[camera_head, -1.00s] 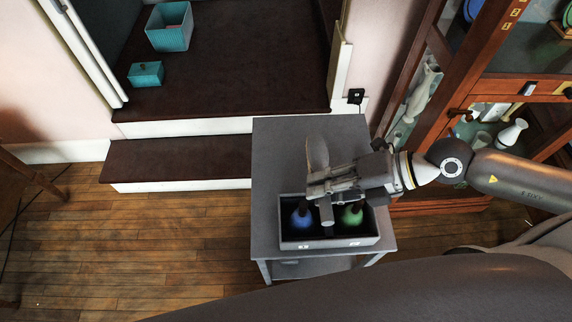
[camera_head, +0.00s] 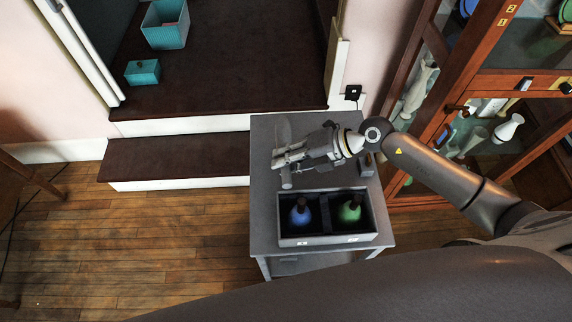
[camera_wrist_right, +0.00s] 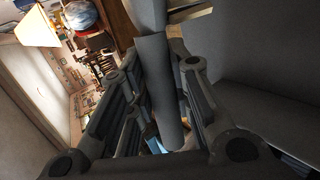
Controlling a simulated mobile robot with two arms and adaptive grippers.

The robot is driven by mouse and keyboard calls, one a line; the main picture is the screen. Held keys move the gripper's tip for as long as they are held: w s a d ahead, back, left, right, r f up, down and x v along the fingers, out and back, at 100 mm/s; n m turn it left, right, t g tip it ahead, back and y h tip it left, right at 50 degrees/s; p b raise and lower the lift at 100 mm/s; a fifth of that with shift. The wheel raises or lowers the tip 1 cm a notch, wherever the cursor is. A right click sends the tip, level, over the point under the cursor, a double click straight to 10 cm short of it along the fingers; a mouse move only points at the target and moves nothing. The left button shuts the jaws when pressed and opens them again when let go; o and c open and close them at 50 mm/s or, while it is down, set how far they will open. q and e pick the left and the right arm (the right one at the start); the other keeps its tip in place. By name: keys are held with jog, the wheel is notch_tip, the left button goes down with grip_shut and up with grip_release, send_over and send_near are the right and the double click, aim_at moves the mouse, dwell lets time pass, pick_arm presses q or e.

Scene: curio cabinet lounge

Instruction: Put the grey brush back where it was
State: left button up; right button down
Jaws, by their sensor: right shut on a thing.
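In the right wrist view the grey shaft of the brush (camera_wrist_right: 155,80) runs between the fingers. The box has two compartments, with a blue item (camera_head: 300,214) in the left one and a green item (camera_head: 349,212) in the right one. My left gripper is out of view.
The grey table (camera_head: 264,200) has bare top around the box. A small dark grey object (camera_head: 367,166) stands at its right edge, partly behind my wrist. Carpeted steps (camera_head: 180,158) with teal boxes (camera_head: 165,28) lie behind. A glass-fronted cabinet (camera_head: 480,95) stands at the right.

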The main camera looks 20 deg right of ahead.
jog(key=shift+f, duration=1.5)
jog(key=shift+f, duration=0.3)
jog(key=c, duration=1.3)
grip_release()
jog(key=shift+r, duration=0.1)
jog(key=shift+r, duration=0.3)
jog(key=b+v, duration=0.1)
jog(key=v, duration=1.1)
jog(key=shift+f, duration=0.1)
